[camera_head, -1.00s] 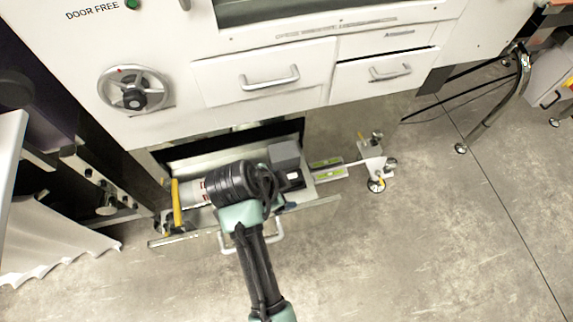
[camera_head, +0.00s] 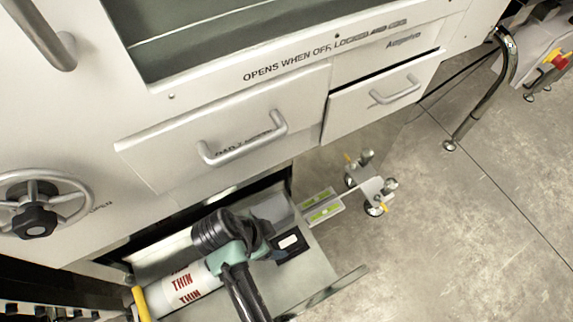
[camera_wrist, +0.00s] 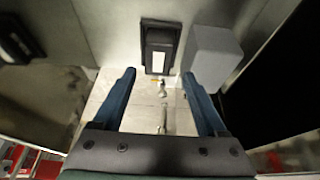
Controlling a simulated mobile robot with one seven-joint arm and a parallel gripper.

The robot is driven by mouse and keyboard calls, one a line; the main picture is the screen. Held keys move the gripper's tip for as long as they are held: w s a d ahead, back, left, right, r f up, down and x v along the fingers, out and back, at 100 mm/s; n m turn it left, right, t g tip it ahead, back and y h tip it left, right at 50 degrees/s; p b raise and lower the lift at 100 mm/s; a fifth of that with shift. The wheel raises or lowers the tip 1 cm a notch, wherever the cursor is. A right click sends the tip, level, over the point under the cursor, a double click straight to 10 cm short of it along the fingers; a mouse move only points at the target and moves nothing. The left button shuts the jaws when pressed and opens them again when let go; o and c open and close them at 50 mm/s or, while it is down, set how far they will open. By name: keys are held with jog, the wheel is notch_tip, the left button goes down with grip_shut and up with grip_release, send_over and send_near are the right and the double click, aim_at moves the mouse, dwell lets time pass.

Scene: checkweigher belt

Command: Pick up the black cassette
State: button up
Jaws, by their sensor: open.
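The black cassette (camera_head: 290,244), flat with a white label, lies in the open lower drawer, to the right of my wrist in the head view. In the wrist view the cassette (camera_wrist: 160,47) is upper centre, beyond the fingertips and in line with the gap between them. My gripper (camera_wrist: 158,83) is open, with two blue fingers spread and nothing between them. The fingers are apart from the cassette. In the head view my arm hides most of the gripper.
A grey block (camera_wrist: 213,56) stands close to the right of the cassette in the wrist view. The open drawer (camera_head: 312,282) also holds a white roll with red lettering (camera_head: 183,286). Closed drawers with handles (camera_head: 245,140) are above. A wheeled stand (camera_head: 372,190) is at right.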

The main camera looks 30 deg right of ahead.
aim_at(285, 243)
jog(key=b+x, duration=0.3)
jog(key=x, duration=0.5)
jog(key=shift+s+f, duration=0.15)
jog(key=shift+f, duration=0.2)
jog(key=shift+r, duration=0.1)
grip_shut()
